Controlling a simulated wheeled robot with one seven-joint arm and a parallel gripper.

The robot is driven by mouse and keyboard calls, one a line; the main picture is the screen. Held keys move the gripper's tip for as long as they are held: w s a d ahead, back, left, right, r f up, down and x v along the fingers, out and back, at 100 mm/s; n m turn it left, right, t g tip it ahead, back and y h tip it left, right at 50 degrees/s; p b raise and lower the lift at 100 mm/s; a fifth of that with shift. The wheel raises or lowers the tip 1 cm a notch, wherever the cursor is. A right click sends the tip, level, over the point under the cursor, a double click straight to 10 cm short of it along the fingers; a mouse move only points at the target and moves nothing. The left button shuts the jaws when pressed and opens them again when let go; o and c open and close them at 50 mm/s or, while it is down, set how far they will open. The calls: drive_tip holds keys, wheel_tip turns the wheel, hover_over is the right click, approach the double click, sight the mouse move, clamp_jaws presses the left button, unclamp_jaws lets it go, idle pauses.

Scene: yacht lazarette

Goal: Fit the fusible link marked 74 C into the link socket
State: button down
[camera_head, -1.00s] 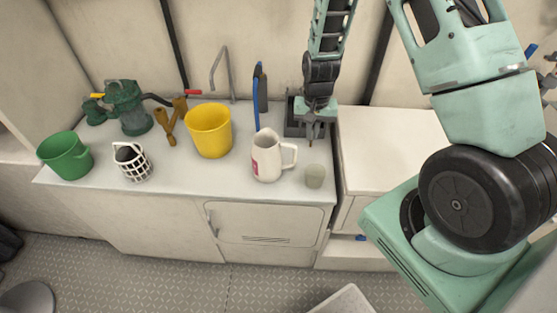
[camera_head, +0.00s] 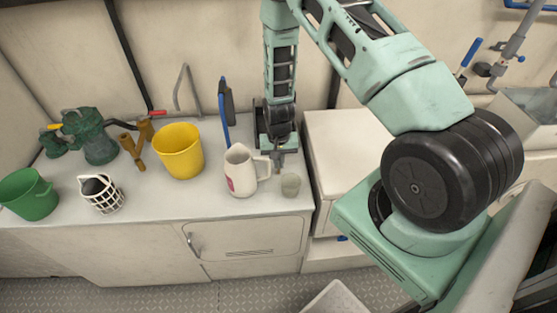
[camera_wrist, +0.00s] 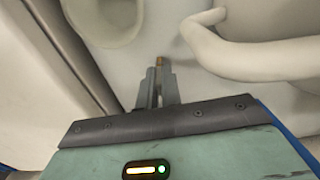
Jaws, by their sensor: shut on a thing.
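My gripper (camera_head: 280,166) is over the right end of the white counter, between the white pitcher's handle and a small pale cup. In the wrist view its narrow fingers (camera_wrist: 158,84) are shut on a small brass-coloured piece (camera_wrist: 160,62), taken to be the fusible link. Only the piece's end shows past the fingertips, and no 74 C marking can be read. In the head view it is too small to make out clearly. I cannot pick out the link socket for certain. A dark grey fixture (camera_head: 260,116) stands at the back of the counter, partly hidden behind my arm.
The white pitcher (camera_head: 239,174) and pale cup (camera_head: 291,186) stand close on either side of my gripper. A yellow bucket (camera_head: 179,153), white basket (camera_head: 101,195), green bucket (camera_head: 29,197) and green pump (camera_head: 94,140) stand further left. A blue-handled brush (camera_head: 225,108) leans behind.

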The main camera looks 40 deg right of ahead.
drive_tip(key=shift+f, duration=0.15)
drive_tip(key=c, duration=1.6)
unclamp_jaws()
